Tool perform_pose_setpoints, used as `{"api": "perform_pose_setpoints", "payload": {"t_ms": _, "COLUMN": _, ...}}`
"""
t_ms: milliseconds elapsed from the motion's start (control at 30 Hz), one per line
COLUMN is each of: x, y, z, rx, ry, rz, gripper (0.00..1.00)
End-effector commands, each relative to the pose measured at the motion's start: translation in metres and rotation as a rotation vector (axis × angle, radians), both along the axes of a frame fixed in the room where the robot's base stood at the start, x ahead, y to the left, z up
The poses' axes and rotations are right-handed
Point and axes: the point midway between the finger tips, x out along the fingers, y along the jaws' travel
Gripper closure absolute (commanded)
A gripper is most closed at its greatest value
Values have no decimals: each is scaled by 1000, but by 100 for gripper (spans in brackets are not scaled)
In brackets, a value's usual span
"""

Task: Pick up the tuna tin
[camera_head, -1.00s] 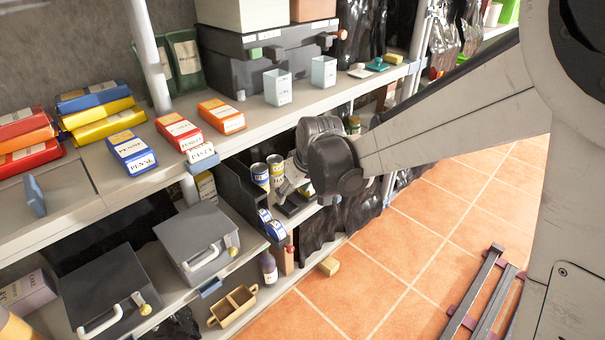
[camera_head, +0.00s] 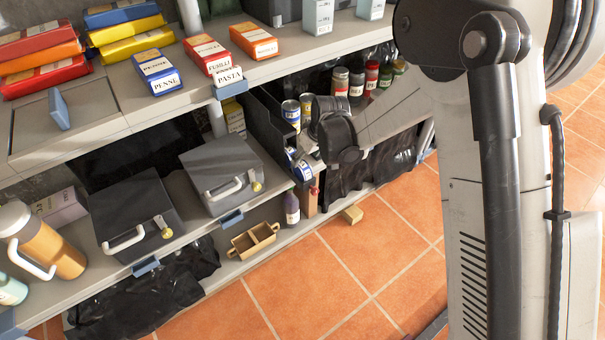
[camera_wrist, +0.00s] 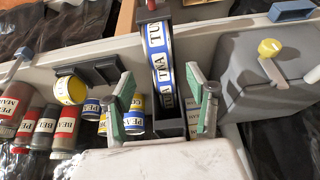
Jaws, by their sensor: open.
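A blue-and-white tuna tin (camera_wrist: 158,48) stands on edge in a narrow dark holder, its label reading "TUNA". In the wrist view it lies ahead of and between the two green-padded fingers of my gripper (camera_wrist: 163,84). The fingers are spread apart, one on each side of the holder, with nothing held. In the head view small blue-and-white tins (camera_head: 302,169) show at the front of the dark rack (camera_head: 268,128). My wrist hides part of the rack there, and my fingertips cannot be made out clearly.
Yellow-labelled cans (camera_head: 291,113) stand in the rack close by. Several jars (camera_wrist: 66,132) are on the left in the wrist view. A grey lidded box (camera_head: 220,172) is left of the rack.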

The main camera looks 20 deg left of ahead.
Motion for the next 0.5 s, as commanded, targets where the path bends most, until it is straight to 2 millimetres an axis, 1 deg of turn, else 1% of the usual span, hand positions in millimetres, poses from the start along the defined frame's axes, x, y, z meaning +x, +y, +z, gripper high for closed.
{"api": "perform_pose_setpoints", "payload": {"t_ms": 33, "x": 1, "y": 2, "z": -6, "rx": 0, "ry": 0, "rz": 0, "gripper": 48}}
{"api": "perform_pose_setpoints", "payload": {"t_ms": 267, "x": 3, "y": 4, "z": -15, "rx": 0, "ry": 0, "rz": 0, "gripper": 48}}
{"api": "perform_pose_setpoints", "payload": {"t_ms": 367, "x": 4, "y": 6, "z": -25, "rx": 0, "ry": 0, "rz": 0, "gripper": 48}}
{"api": "perform_pose_setpoints", "payload": {"t_ms": 500, "x": 7, "y": 10, "z": -45, "rx": 0, "ry": 0, "rz": 0, "gripper": 48}}
